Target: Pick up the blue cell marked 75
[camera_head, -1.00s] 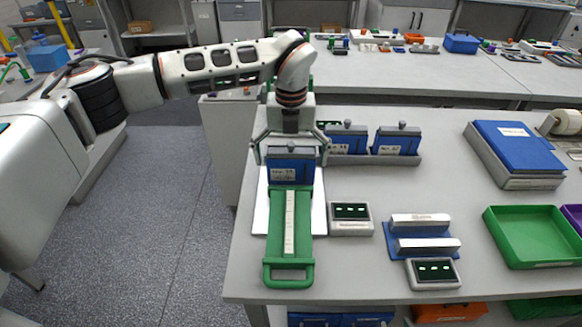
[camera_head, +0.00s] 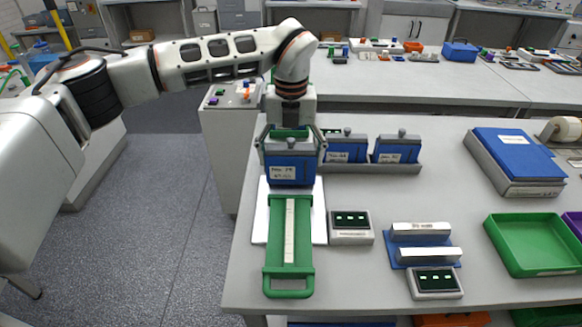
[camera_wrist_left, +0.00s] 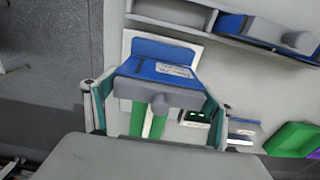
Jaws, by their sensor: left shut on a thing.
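My left gripper (camera_head: 291,153) is shut on a blue cell (camera_head: 290,172) with a grey top and a white label too blurred to read surely. The fingers clasp its left and right sides. The cell is upright, at the back of the green sled (camera_head: 289,278) with its handle toward the front. It appears slightly raised above the white plate (camera_head: 319,215). In the left wrist view the held cell (camera_wrist_left: 160,70) sits between the fingers. Two more blue cells (camera_head: 346,152) (camera_head: 397,152) stand in a grey rack (camera_head: 385,168) to the right. My right gripper is not in view.
A small display unit (camera_head: 351,235) stands right of the plate. A blue cradle (camera_head: 392,250) and another display unit (camera_head: 436,283) lie farther right. A green tray (camera_head: 533,268) and a blue-topped stack (camera_head: 519,150) are at the right. The floor is open left of the table.

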